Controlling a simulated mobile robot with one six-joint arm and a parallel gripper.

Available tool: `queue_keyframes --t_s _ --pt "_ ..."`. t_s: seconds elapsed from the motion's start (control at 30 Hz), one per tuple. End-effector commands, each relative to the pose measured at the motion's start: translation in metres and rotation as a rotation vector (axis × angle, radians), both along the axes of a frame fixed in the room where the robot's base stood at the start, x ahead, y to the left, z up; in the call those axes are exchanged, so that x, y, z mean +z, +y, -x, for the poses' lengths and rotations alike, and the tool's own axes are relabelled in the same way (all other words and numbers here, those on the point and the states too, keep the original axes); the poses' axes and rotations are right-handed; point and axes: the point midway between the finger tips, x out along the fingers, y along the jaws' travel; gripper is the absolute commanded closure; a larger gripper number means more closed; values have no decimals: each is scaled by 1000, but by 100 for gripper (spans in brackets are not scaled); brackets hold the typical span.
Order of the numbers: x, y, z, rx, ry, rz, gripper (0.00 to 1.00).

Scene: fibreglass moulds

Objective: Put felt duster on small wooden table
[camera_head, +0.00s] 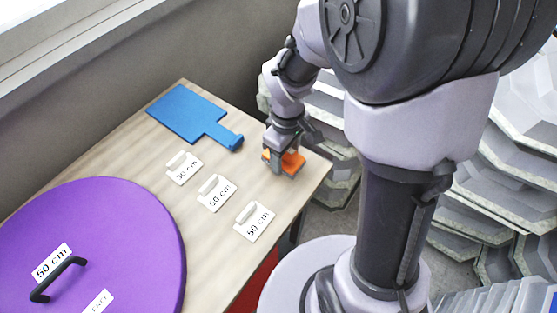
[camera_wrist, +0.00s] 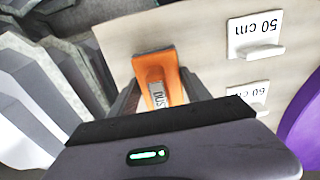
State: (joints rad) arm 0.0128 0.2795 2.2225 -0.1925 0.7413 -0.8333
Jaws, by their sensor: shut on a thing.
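The felt duster is the orange thing (camera_head: 293,161) at the right end of the wooden table (camera_head: 215,255). My gripper (camera_head: 279,163) is over that end of the table and shut on the duster. In the wrist view the gripper's fingers (camera_wrist: 155,100) are on either side of the duster, and the gripper body hides its near part. I cannot tell whether the duster touches the tabletop.
A blue paddle-shaped board (camera_head: 190,113) lies at the back of the table. White labelled cards (camera_head: 217,193) lie in a row left of my gripper. A large purple disc (camera_head: 110,235) with a black handle covers the front left. Grey moulds (camera_head: 500,165) are stacked to the right.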

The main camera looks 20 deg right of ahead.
Motion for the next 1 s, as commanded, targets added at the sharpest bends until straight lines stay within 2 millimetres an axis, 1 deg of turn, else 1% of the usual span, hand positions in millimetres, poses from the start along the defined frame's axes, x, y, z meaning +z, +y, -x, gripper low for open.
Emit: queue_keyframes --t_s 0.03,0.1,0.13,0.33,0.47,0.5,0.6,0.87,0.97,1.0 --pt "-12 0 1 0 4 0 82" --pt "-26 0 1 -1 4 0 82" --pt "-29 0 0 -1 2 -1 82" --pt "-27 0 0 -1 0 0 82" --pt "-32 0 0 -1 1 -1 82" --pt "-32 0 0 -1 1 -1 40" --pt "-31 0 0 -1 1 -1 22" --pt "-31 0 0 -1 1 -1 22" --pt "-21 0 0 -1 -1 0 22" --pt "-13 0 -1 0 -2 0 22"
